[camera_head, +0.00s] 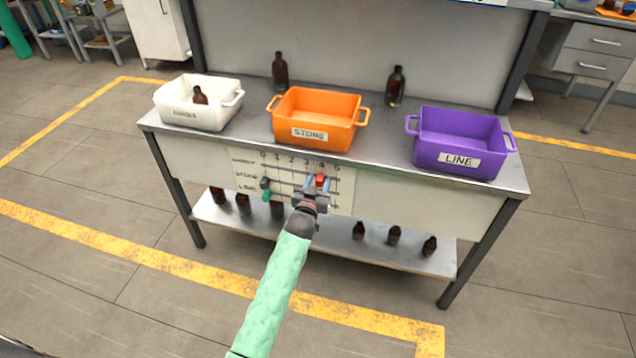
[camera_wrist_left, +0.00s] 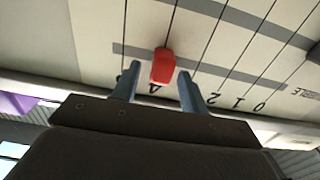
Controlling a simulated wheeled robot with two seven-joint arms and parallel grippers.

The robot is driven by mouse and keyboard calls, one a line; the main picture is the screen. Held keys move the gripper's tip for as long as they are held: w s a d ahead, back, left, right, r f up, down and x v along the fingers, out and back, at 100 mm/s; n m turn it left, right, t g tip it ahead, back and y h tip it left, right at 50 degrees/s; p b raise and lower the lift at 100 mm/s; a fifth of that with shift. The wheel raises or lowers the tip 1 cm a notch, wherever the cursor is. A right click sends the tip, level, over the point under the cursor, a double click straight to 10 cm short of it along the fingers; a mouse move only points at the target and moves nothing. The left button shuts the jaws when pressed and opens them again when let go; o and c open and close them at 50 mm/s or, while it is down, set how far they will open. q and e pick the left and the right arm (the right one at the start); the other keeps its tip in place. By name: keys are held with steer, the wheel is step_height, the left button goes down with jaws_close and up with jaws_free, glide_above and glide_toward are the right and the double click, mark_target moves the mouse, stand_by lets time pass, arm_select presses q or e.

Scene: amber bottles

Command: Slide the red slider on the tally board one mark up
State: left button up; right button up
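The tally board (camera_head: 290,165) is a pale panel on the bench front, with rows of grey tracks and marks 0 to 5. The red slider (camera_head: 320,180) is near mark 4 on the top row. It also shows in the left wrist view (camera_wrist_left: 162,66), beside the printed 4. A green slider (camera_head: 265,184) is near mark 0 on a lower row. My left gripper (camera_head: 320,184) is at the board, and its fingers (camera_wrist_left: 159,82) stand open on both sides of the red slider with small gaps. It hides part of the lower rows. My right gripper is not in view.
A white bin (camera_head: 168,104), an orange bin (camera_head: 290,116) and a purple bin (camera_head: 425,140) stand on the bench above. Brown bottles (camera_head: 280,72) stand behind them, one (camera_head: 199,95) is in the white bin, and several are on the lower shelf (camera_head: 330,250).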

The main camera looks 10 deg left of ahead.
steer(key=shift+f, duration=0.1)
arm_select(q)
steer(key=shift+s+f, duration=0.1)
steer(key=shift+s, duration=0.3)
steer(key=s+b, duration=0.1)
steer(key=s, duration=0.6)
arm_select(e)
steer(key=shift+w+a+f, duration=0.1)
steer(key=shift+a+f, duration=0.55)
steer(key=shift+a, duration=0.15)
arm_select(q)
steer(key=shift+a, duration=0.15)
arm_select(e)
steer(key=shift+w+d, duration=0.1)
